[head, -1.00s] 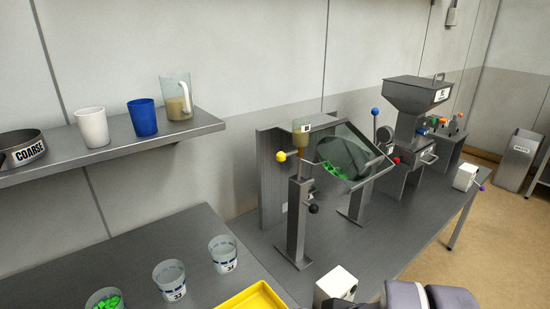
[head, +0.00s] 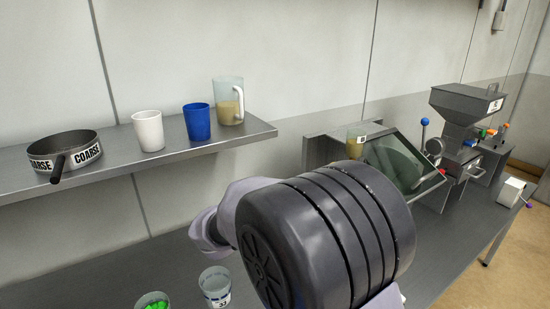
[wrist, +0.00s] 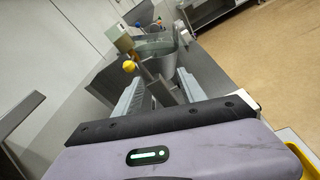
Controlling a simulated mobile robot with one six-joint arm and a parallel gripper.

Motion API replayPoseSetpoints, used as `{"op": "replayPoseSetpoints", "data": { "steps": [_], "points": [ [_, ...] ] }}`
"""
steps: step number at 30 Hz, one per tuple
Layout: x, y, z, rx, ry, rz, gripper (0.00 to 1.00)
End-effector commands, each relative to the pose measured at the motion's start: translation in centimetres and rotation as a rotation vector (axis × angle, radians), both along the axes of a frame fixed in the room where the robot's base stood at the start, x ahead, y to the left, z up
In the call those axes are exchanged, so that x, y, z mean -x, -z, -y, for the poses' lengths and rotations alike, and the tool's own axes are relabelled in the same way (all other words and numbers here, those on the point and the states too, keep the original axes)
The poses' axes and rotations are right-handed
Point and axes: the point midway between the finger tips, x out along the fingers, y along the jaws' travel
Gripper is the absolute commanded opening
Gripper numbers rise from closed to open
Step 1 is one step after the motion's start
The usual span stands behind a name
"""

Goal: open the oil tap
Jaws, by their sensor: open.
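The oil stand (wrist: 163,90) is a grey post with an oil cup (head: 357,142) on top, which also shows in the wrist view (wrist: 119,38). A yellow ball knob (wrist: 129,66) sticks out to the post's left in the wrist view. A dark knob (wrist: 154,103) shows lower down. My gripper (wrist: 161,80) is open, its two pale fingers pointing toward the post, which appears between them. I cannot tell whether they touch it. In the head view my arm hides the post, both knobs and the gripper.
The tilted hood glass (head: 408,162) stands right beside the oil stand, with a hopper machine (head: 466,110) beyond. A shelf (head: 100,184) at left holds a COARSE sieve (head: 68,150), white cup (head: 148,131), blue cup (head: 197,122) and jug (head: 228,101). Labelled cups (head: 215,287) stand below.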

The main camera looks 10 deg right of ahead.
Motion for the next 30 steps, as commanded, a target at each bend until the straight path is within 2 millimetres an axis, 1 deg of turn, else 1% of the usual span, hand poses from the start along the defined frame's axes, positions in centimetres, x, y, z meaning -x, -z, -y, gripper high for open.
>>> {"op": "replayPoseSetpoints", "data": {
  "steps": [1, 3, 5, 6, 8, 15, 21, 24, 27, 30],
  "points": [
    [-1.9, 0.1, -1.5, 0.087, -0.056, -0.028, 0.48],
    [-3.6, -0.1, -2.9, 0.171, -0.107, -0.047, 0.48],
    [-4.3, -0.1, -3.1, 0.201, -0.125, -0.052, 0.48],
    [-4.7, -0.1, -2.8, 0.208, -0.128, -0.052, 0.48],
    [-5.2, 0.0, -1.7, 0.207, -0.126, -0.052, 0.48],
    [-8.8, 0.2, 4.5, 0.206, -0.125, -0.053, 0.48],
    [-11.5, 0.1, 8.9, 0.205, -0.126, -0.052, 0.48],
    [-12.4, 0.0, 10.3, 0.204, -0.127, -0.052, 0.48],
    [-12.9, -0.1, 11.1, 0.204, -0.128, -0.052, 0.48],
    [-13.2, -0.2, 11.5, 0.204, -0.128, -0.052, 0.48]
  ]
}}
